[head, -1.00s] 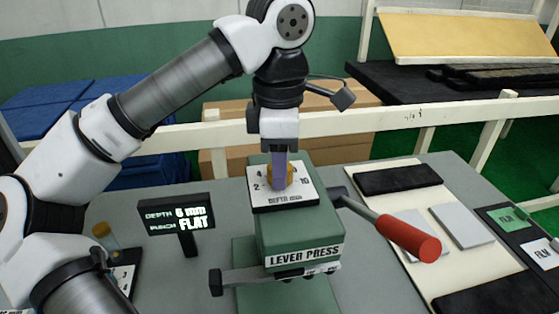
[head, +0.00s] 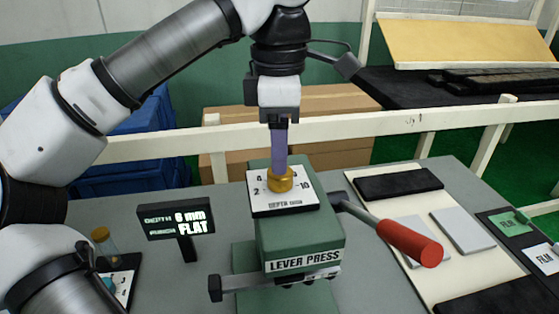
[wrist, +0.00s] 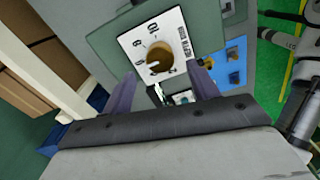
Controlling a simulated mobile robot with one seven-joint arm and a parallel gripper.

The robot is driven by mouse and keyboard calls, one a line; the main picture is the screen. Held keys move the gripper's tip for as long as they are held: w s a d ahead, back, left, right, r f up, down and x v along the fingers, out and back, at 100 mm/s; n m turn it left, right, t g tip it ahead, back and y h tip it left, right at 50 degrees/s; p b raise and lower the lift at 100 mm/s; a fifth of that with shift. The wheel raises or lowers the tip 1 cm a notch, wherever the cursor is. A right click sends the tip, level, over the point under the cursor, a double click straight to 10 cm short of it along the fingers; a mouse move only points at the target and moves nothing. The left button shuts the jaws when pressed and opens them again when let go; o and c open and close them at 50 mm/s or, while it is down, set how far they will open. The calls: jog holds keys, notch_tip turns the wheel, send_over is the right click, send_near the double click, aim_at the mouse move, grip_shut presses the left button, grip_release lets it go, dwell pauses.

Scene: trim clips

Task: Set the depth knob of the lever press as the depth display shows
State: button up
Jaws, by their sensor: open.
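The lever press (head: 300,235) is green, with a white dial plate (head: 262,204) on top. Its brass depth knob (head: 281,182) stands on that plate; it also shows in the wrist view (wrist: 160,58). A dark notch marks the knob, but its exact setting is hard to tell. The black depth display (head: 176,217) appears to read 6 mm, with FLAT below. My gripper (head: 279,168) points down just above the knob. In the wrist view its purple fingers (wrist: 163,88) are spread wide with nothing between them, and the knob lies beyond their tips.
The red-handled lever (head: 408,241) sticks out to the press's right. A cream board (head: 405,262) with black and grey pads lies beyond it. A brass-topped item (head: 103,240) stands at left. A cream rail (head: 345,128) runs behind the table.

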notch_tip(320, 180, up, 9)
jog(key=p, duration=0.3)
jog(key=shift+s, duration=0.1)
dwell(0.4)
